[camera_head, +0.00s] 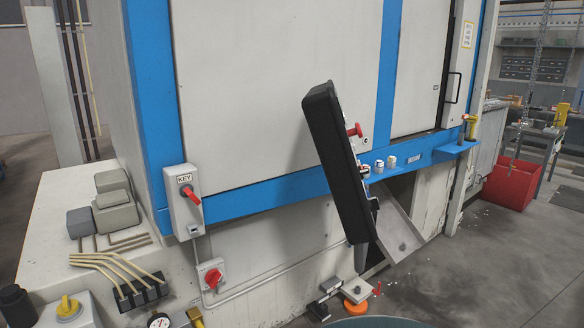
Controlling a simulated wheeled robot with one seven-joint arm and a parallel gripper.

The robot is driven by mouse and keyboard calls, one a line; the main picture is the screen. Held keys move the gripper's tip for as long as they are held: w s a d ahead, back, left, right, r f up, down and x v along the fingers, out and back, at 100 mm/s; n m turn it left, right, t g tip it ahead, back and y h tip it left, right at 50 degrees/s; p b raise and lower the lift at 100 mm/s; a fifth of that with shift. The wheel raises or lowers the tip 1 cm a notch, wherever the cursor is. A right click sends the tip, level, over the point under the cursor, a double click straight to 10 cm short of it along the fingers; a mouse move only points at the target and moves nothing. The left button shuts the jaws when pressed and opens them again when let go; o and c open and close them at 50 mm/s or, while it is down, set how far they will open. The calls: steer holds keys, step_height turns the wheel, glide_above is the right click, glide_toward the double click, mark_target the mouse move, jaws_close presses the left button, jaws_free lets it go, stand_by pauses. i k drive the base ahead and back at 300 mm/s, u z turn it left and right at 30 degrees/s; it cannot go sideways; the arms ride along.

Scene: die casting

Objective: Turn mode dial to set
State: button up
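No dial marked as the mode dial can be made out. A black control panel (335,165) stands tilted and nearly edge-on in the middle, so its face is mostly hidden. A red knob (354,130) and a few small controls stick out from its right side. A grey box labelled KEY (183,208) on the machine's left corner carries a red rotary handle (191,196), tilted down to the right. Below it is a small box with a red rotary switch (213,278). My gripper is not in view.
The large white machine with blue frame (270,190) fills the middle. Pipes and a yellow knob (68,306) lie at lower left. Metal blocks with an orange disc (355,309) sit low in front. A red bin (511,185) stands at right. Floor at lower right (490,270) is clear.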

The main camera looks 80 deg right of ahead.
mark_target(363, 173)
steer(key=k, duration=1.25)
steer(key=z, duration=2.4)
steer(key=k, duration=0.35)
steer(key=z, duration=1.15)
steer(key=i, duration=0.6)
steer(key=u, duration=0.75)
steer(key=i, duration=0.65)
steer(key=u, duration=0.75)
